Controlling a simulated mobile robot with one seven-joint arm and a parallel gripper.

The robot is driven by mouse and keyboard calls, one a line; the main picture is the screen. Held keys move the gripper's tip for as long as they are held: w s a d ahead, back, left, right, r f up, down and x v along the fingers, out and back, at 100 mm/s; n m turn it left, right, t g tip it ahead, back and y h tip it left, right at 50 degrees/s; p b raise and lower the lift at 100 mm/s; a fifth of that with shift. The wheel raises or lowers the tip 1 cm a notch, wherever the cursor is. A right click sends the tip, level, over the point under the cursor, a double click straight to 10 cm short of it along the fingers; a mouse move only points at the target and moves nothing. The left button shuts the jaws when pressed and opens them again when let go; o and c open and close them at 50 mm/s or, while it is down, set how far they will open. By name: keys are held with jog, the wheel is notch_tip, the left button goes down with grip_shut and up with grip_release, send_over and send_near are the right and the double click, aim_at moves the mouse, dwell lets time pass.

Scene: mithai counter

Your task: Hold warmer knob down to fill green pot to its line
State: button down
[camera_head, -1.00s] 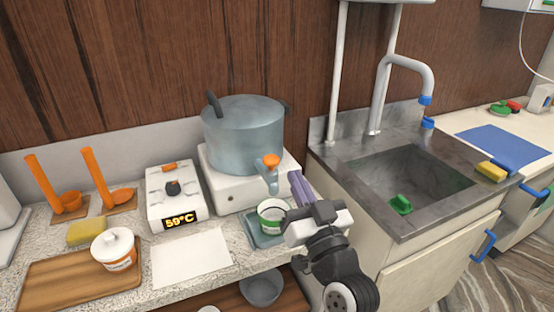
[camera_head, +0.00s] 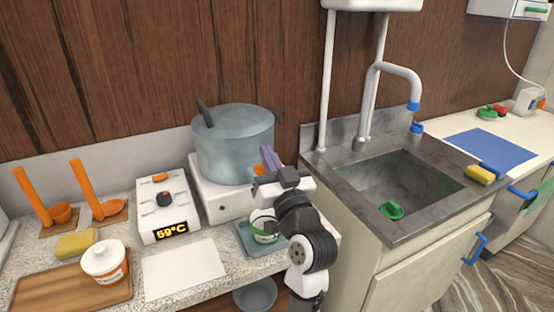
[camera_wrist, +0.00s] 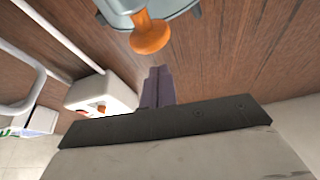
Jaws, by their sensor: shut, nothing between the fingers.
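The orange warmer knob (camera_head: 258,170) sits on the tap at the front of the large blue-grey pot (camera_head: 232,145). My gripper (camera_head: 267,156) is shut and empty, its purple fingers beside and partly in front of the knob in the head view. In the wrist view the knob (camera_wrist: 150,37) lies just beyond the shut fingertips (camera_wrist: 158,72), with a gap showing between them. The small green-and-white pot (camera_head: 263,227) stands on a grey-green tray (camera_head: 245,240) below the tap. My wrist hides part of the pot, and its fill line and contents cannot be made out.
The white warmer base (camera_head: 212,198) carries the large pot. A control box (camera_head: 163,210) reads 59°C. A sink (camera_head: 400,185) with a tall tap lies to the right. A white sheet (camera_head: 185,268) lies on the counter.

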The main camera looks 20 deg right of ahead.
aim_at(262, 172)
notch_tip(262, 172, down, 3)
jog(key=shift+a+r, duration=0.1)
jog(key=shift+a, duration=0.05)
dwell(0.3)
